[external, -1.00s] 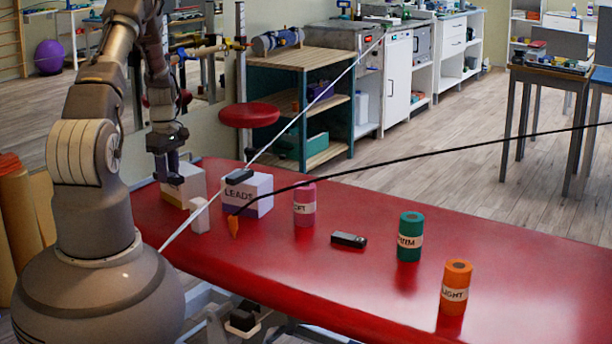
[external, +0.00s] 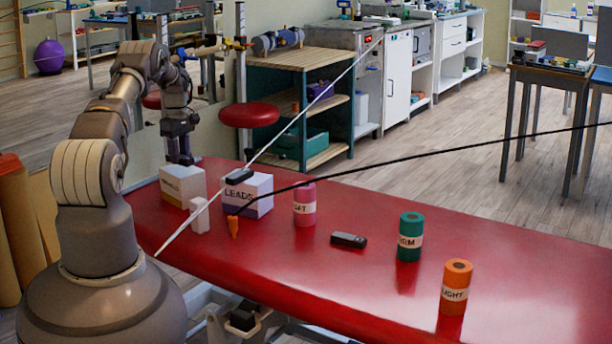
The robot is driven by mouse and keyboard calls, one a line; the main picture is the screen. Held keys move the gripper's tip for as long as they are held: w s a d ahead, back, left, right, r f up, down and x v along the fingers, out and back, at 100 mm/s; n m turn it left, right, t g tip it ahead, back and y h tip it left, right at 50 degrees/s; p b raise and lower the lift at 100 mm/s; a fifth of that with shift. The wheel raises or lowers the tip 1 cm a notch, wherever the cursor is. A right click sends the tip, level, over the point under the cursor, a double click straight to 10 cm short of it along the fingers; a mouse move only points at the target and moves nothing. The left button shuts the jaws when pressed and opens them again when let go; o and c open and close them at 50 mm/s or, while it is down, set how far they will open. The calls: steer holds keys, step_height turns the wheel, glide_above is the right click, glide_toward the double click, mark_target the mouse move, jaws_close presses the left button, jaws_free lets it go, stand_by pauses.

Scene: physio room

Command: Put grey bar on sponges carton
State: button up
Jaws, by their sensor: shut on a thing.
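The sponges carton (external: 183,188), white with a yellowish lower part and a small, hard-to-read label, stands at the far left end of the red table. Its top looks bare. My gripper (external: 184,158) points down at the far side of this carton, higher in the picture and apart from it. It is shut on a small dark grey thing that I take to be the grey bar; its outline blends with the fingers, so its shape is unclear.
The LEADS carton (external: 250,197) carries a black block (external: 239,176). A white block (external: 199,216) and an orange piece (external: 233,227) stand in front. Pink (external: 304,205), green (external: 409,237) and orange (external: 455,287) rolls and a black device (external: 348,240) occupy the red table (external: 540,262). Two cords cross the view.

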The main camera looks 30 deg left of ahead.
mark_target(180, 156)
steer(key=shift+w+a, duration=0.15)
steer(key=shift+w, duration=0.05)
steer(key=shift+f+b, duration=0.9)
steer(key=shift+f, duration=0.8)
steer(key=shift+f, duration=0.2)
steer(key=o, duration=1)
steer(key=shift+o, duration=0.2)
steer(key=shift+r, duration=0.15)
